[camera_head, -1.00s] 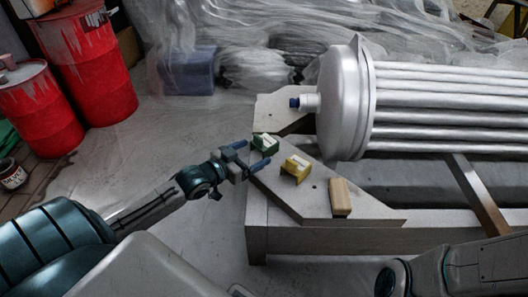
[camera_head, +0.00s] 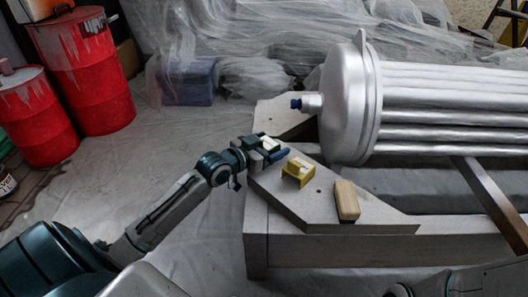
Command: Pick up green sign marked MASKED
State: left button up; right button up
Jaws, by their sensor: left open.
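The small green sign (camera_head: 270,144) stands on the left corner of the grey bench plate. Only its pale top and a little of its edge show; the rest is hidden by my left gripper (camera_head: 273,147). My left gripper is open, its blue-tipped fingers on either side of the sign. Whether the fingers touch it cannot be told. A similar yellow sign (camera_head: 298,173) stands just to the right of the near finger. My right arm shows at the lower right, but its gripper is out of view.
A wooden block (camera_head: 347,200) lies on the grey plate (camera_head: 300,208) right of the yellow sign. A large silver tube cylinder (camera_head: 347,105) rests behind. Red drums (camera_head: 88,75) stand at the far left on the sheeted floor, with clear floor between.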

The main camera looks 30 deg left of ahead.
pick_arm(q)
jog(key=shift+c, duration=0.2)
jog(key=c, duration=1.1)
